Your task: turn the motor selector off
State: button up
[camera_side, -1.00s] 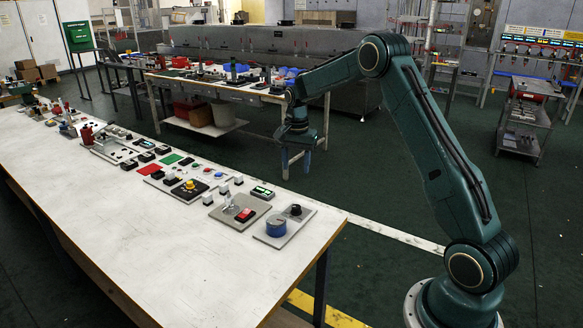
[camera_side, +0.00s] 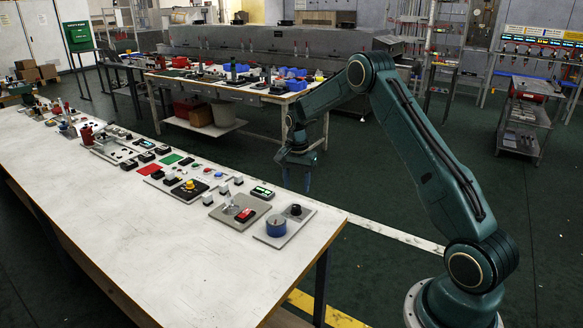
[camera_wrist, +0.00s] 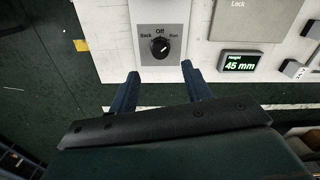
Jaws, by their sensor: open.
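The motor selector (camera_wrist: 160,47) is a round black knob on a pale plate (camera_wrist: 150,12) marked Back, Off and Run. It also shows in the side view as a small black knob (camera_side: 295,210) behind a blue cylinder. Its pale mark is small and seems to slant towards Run, but I cannot be sure. My gripper (camera_wrist: 161,71) is open and empty. Its two fingers point towards the plate, with the knob ahead and centred between them. In the side view my gripper (camera_side: 296,186) hangs above and beyond the table's far edge, apart from the knob.
A green display (camera_wrist: 240,63) reading 45 mm lies right of the selector, below a grey plate (camera_wrist: 250,18) marked Lock. Several other panels line the table (camera_side: 150,230). The blue cylinder (camera_side: 276,225) shares the selector's plate. The table's near side is bare.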

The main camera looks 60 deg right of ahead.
aim_at(296, 206)
jog(key=shift+f, duration=4)
jog(key=shift+c, duration=0.4)
jog(key=c, duration=0.9)
jog(key=shift+n, duration=0.4)
jog(key=n, duration=0.9)
jog(key=shift+r, duration=0.1)
